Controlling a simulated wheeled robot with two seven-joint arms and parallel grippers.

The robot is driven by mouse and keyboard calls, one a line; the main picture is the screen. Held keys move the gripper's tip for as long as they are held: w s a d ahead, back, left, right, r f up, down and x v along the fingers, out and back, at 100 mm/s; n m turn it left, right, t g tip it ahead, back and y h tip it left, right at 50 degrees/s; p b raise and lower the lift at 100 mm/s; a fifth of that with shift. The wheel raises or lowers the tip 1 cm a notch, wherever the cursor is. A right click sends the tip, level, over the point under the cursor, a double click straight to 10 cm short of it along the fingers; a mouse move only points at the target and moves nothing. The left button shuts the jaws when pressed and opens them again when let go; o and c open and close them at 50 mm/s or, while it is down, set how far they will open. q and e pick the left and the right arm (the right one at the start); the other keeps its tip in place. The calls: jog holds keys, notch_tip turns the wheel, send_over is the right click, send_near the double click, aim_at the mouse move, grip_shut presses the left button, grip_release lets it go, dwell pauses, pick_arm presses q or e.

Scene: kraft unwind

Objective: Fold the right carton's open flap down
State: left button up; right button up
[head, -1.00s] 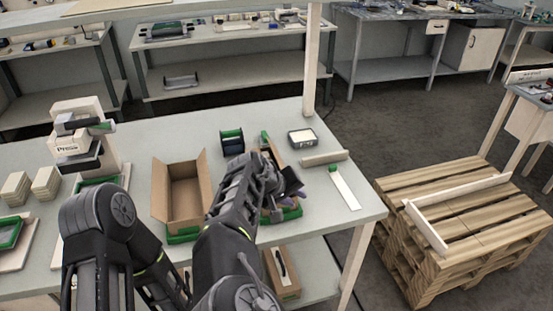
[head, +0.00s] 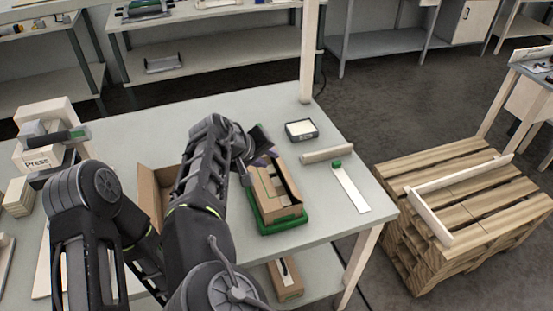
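The right carton (head: 272,198) is brown cardboard and sits in a green tray (head: 268,227) near the table's middle right. A dark gap shows along the right part of its top, beside a raised brown edge. My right gripper (head: 262,143) is just behind the carton's far edge, dark and angled. Its fingers overlap each other in the picture, so I cannot tell how far they are apart, or whether it touches the carton. The left carton (head: 148,196) is mostly hidden behind my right arm.
A black-rimmed box (head: 300,131), a pale bar (head: 328,154) and a white strip with a green end (head: 352,190) lie right of the carton. A press (head: 42,140) stands at left. A pallet (head: 450,205) stands beyond the table's right edge. The table's back is clear.

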aim_at(277, 161)
jog(key=shift+w+d+f, duration=0.1)
jog(key=shift+w+f, duration=0.15)
jog(key=p+x, duration=0.2)
jog(key=x, duration=0.4)
jog(key=shift+w+d+f, duration=0.3)
jog(key=shift+w+f, duration=0.05)
jog(key=shift+f, duration=0.2)
jog(key=shift+c, duration=0.4)
grip_shut()
dwell(0.5)
